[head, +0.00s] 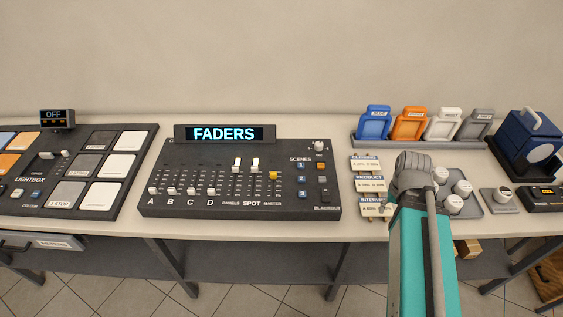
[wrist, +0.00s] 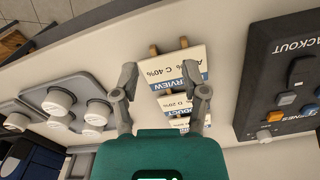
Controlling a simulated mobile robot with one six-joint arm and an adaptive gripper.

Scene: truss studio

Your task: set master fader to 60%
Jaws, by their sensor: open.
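The fader console (head: 153,205) stands in the middle of the table in the head view, with a lit display (head: 224,134) reading "FADERS". The master fader has a yellow cap (head: 273,176) at the right end of the row, a little below the white caps of panels and spot (head: 246,165). Faders A to D sit at the bottom of their slots. In the wrist view my gripper (wrist: 166,83) is open and empty, over the printed cards, apart from the console (wrist: 262,70) at the right. My arm hides the fingers in the head view.
Cards (head: 366,184) labelled with percentages stand between console and arm. A grey tray with white knobs (head: 455,204) is at the right. Coloured holders (head: 408,124) line the back right. A lightbox panel (head: 75,180) lies left. A narrow table strip in front of the console is clear.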

